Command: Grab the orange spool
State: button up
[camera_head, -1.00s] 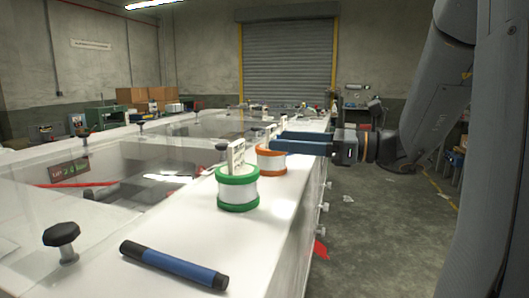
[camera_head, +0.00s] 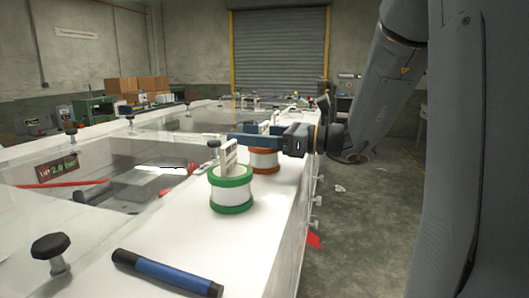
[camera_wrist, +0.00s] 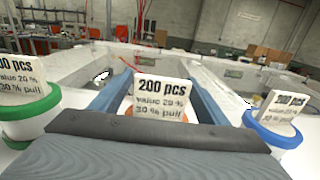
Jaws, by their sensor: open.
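The orange spool (camera_head: 264,161) stands upright on the white bench top, behind the green spool (camera_head: 231,190). It has orange rims, a white middle and a paper card standing in its top. My gripper (camera_head: 240,138) is open, its blue fingers reaching leftward across the top of the orange spool. In the wrist view, the orange spool's "200 pcs" card (camera_wrist: 160,98) stands between the two fingers. Most of that spool is hidden there behind the gripper body; only a little orange shows. I cannot tell whether the fingers touch it.
In the wrist view, the green spool (camera_wrist: 28,108) is left of the fingers and a blue spool (camera_wrist: 271,132) is right, both close. A blue marker (camera_head: 167,273) lies on the bench front. A black knob (camera_head: 50,246) and clear-covered recesses lie left. The bench's right edge drops to floor.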

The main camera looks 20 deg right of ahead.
jog(key=c, duration=1.2)
jog(key=shift+r, duration=0.15)
